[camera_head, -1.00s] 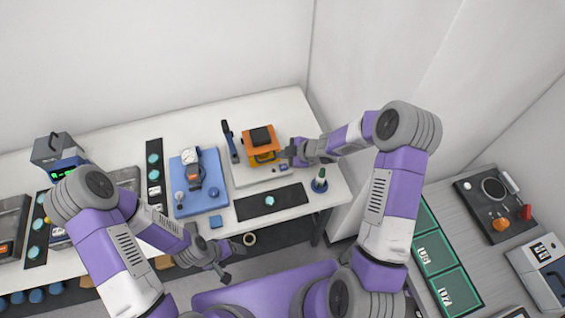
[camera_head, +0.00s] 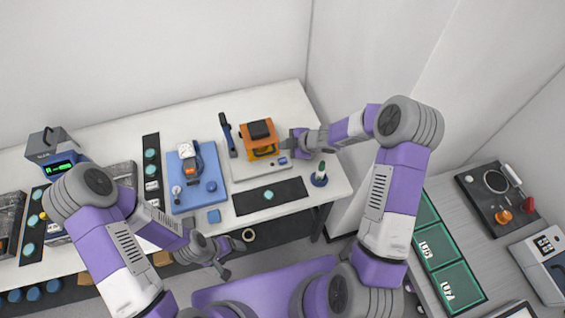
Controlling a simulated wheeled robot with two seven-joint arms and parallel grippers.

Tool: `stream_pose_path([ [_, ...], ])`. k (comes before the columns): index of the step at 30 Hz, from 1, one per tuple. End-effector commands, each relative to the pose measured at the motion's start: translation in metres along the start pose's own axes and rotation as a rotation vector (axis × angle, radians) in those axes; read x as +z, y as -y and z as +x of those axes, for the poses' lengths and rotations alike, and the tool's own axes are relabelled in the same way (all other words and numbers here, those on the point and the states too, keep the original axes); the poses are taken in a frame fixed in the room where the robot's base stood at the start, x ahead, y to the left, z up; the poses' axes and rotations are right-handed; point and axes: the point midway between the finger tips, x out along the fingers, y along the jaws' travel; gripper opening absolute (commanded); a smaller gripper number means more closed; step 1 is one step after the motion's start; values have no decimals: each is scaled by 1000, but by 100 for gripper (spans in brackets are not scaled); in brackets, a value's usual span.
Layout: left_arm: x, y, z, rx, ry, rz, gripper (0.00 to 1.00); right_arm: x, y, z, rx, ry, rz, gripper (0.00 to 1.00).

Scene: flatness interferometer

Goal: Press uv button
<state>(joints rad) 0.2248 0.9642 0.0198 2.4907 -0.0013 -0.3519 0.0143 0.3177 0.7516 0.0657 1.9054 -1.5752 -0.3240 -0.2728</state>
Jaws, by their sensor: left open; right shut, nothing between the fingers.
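An orange device with a black top (camera_head: 262,131) stands on a white base (camera_head: 240,178) at the right part of the white table. A small blue button-like part (camera_head: 283,161) sits on that base, right of the orange housing; its label is too small to read, so I cannot tell if it is the uv button. My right gripper (camera_head: 284,144) is shut and empty, beside the right side of the orange housing, a little beyond the blue part and apart from it in the picture. My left gripper (camera_head: 235,259) is open and empty, in front of the table's front edge.
A dark handle-like tool (camera_head: 228,134) stands left of the orange device. A blue-based instrument (camera_head: 184,204) is further left.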

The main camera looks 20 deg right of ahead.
Motion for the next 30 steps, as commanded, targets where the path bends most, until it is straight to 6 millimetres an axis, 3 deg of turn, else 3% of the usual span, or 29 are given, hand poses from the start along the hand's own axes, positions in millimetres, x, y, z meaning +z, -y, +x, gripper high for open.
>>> stream_pose_path([
  [3, -1, 8, 20, 0, 0, 0, 81, 10, 10, 14, 0, 0, 0, 0],
  [12, -2, 20, 53, 0, 0, 0, 81, 29, 29, 40, -1, 0, 1, 0],
  [30, -3, 22, 59, 0, 0, 0, 81, 33, 33, 45, 0, 0, 0, 0],
])
